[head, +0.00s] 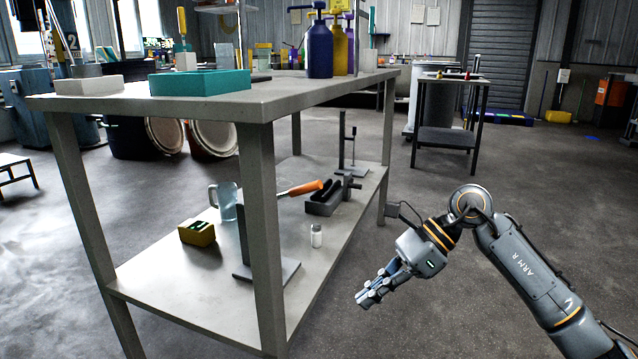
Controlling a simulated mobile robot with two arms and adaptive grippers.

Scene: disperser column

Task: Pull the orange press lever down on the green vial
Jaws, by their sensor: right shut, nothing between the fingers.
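An orange lever handle (303,188) shows over the lower shelf of the grey table, tilted up to the right. The table's near leg stands just left of it, and the lever's root is hard to make out. A grey stand (280,272) with a flat base and an upright plate is nearer, partly behind that leg. I cannot make out a green vial. A small clear vial with a white cap (316,237) stands on the shelf. My right gripper (366,298) is shut and empty, outside the shelf to the right, well apart from the lever. My left gripper is not in view.
On the lower shelf (170,285) are a yellow box (197,233), a glass mug (223,201), a dark tray (325,198) and a thin stand (350,150). The tabletop holds a teal tray (200,84) and pump bottles (320,50).

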